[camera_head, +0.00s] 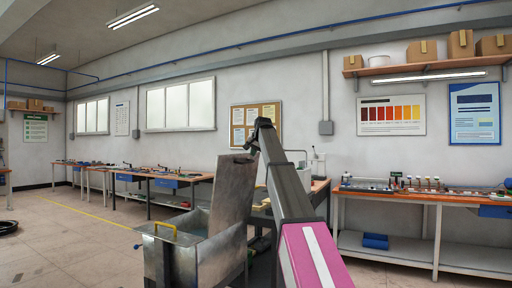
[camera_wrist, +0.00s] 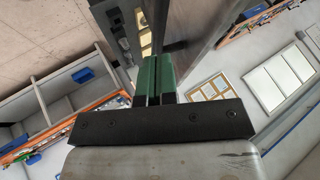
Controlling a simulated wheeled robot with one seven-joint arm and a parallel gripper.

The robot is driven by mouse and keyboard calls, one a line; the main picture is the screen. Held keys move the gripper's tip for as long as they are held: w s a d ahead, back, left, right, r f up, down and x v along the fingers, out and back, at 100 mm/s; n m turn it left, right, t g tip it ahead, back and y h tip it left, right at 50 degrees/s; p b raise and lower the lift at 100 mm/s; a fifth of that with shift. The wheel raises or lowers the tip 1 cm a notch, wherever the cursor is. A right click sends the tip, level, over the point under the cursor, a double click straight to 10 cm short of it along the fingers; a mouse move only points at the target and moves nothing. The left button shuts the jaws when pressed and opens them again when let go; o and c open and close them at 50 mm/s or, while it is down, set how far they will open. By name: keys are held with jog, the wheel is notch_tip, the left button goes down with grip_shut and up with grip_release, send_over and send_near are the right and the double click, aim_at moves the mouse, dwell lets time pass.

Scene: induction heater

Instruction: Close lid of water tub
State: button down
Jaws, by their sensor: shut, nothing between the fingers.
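The grey metal water tub (camera_head: 196,262) stands at the lower middle of the head view, with an open top and a yellow handle at its left. Its lid (camera_head: 229,190) stands raised, nearly upright and slightly tilted, at the tub's back right side. My gripper (camera_head: 254,143) is at the lid's top right corner, with my arm reaching up to it from the lower right. In the wrist view, the green fingers of my gripper (camera_wrist: 157,62) are shut together and empty. The lid (camera_wrist: 195,28) shows as a dark panel just beyond them. I cannot tell whether they touch it.
A long workbench (camera_head: 430,198) with small items stands along the wall at the right. More benches (camera_head: 150,176) run along the back wall at the left. The floor (camera_head: 70,240) left of the tub is mostly clear, crossed by a yellow line.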

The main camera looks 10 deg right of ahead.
jog(key=w+a, duration=0.2)
jog(key=shift+w+a+f, duration=0.15)
jog(key=shift+w+f, duration=0.15)
jog(key=shift+f, duration=0.05)
jog(key=shift+w+a, duration=0.35)
jog(key=shift+a, duration=0.2)
